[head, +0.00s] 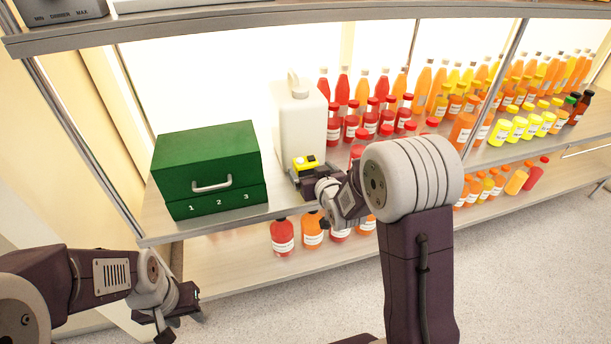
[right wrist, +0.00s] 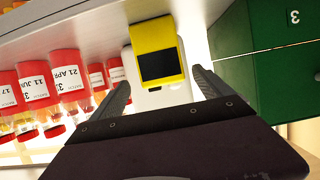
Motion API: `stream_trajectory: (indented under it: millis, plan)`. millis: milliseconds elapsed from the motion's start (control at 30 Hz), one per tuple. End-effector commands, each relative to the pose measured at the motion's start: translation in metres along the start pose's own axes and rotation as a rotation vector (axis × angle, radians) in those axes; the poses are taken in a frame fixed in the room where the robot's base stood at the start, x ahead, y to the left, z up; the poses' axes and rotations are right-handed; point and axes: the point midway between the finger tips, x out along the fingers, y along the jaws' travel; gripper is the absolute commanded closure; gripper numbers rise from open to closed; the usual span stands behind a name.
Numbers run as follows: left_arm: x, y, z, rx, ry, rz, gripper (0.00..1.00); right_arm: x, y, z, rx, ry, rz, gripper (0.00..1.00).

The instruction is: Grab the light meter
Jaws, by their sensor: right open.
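The light meter (head: 305,162) is a small yellow device with a dark screen. It is on the upper shelf, in front of the white jug and right of the green box. My right gripper (head: 307,182) is open at its near side and partly hides it in the head view. In the right wrist view the light meter (right wrist: 157,55) shows between the two spread fingers (right wrist: 160,80), its near end about level with the fingertips. No contact is visible. My left gripper (head: 177,312) is low at the left, away from the shelf, its fingers apart and empty.
A green box (head: 208,165) with a handle and numbers 1 2 3 stands left of the meter. A white jug (head: 300,120) stands behind it. Several juice bottles (head: 385,115) fill the shelf to the right. More bottles (head: 283,238) stand on the lower shelf.

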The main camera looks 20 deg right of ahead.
Motion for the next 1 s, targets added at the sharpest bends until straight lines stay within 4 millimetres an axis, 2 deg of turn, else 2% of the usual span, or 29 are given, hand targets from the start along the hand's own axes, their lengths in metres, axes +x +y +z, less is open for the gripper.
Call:
stream_trajectory:
  millis: [100,233,500,533,567,800,833,1000]
  plan:
    - [0.012,0.0,0.001,0.0,0.0,0.0,0.64,0.022,-0.003,0.004,-0.001,0.002,-0.002,0.1]
    - [0.016,0.0,0.002,0.0,0.0,0.0,0.64,0.043,-0.004,0.002,-0.001,0.001,-0.001,0.1]
    - [0.016,0.0,0.002,0.0,0.0,0.0,0.64,0.049,-0.004,0.0,-0.001,0.0,-0.001,0.1]
    - [0.016,0.0,0.002,0.0,0.0,0.0,0.64,0.049,-0.004,0.0,-0.001,0.0,-0.001,0.13]
    - [0.016,0.0,0.002,0.0,0.0,0.0,0.64,0.049,-0.004,0.0,-0.001,0.0,-0.001,0.22]
    - [0.016,0.0,0.002,0.0,0.0,0.0,0.64,0.049,-0.004,0.0,-0.001,0.0,-0.001,0.88]
    - [0.016,0.0,0.002,0.0,0.0,0.0,0.64,0.049,-0.004,-0.001,-0.001,0.003,-0.001,0.92]
    - [0.016,0.0,0.002,0.0,0.0,0.0,0.64,0.049,-0.004,-0.001,-0.001,0.003,-0.001,0.92]
